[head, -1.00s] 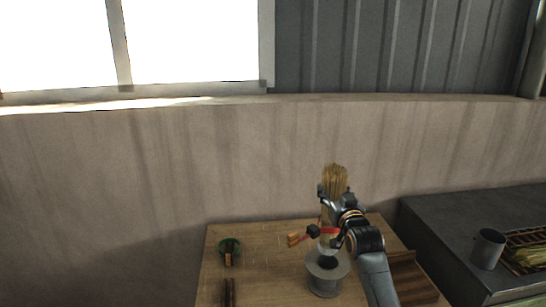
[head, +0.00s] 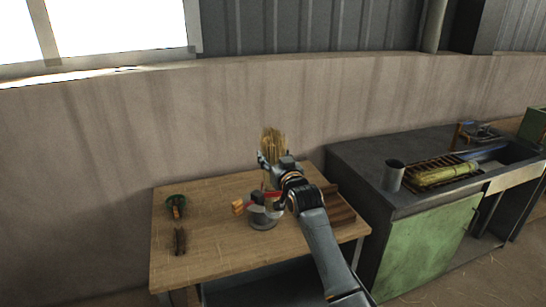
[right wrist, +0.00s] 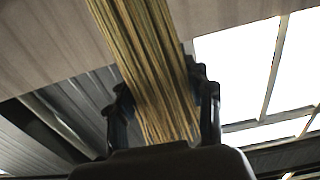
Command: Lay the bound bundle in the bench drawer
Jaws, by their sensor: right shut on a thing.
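A bundle of straw stalks (head: 272,142) stands roughly upright above the wooden bench (head: 215,245). My right gripper (head: 271,168) is shut around it. In the right wrist view, the bundle (right wrist: 145,60) runs between the two fingers of my right gripper (right wrist: 162,98). The bundle's lower end is partly hidden by my arm and the things on the bench. I cannot see a binding on it clearly. Under the bench's front edge there is a dark recess or drawer (head: 265,285); I cannot tell whether it is open. My left gripper is not in view.
A counter at right holds a cup (head: 393,176) and another straw bundle (head: 440,174).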

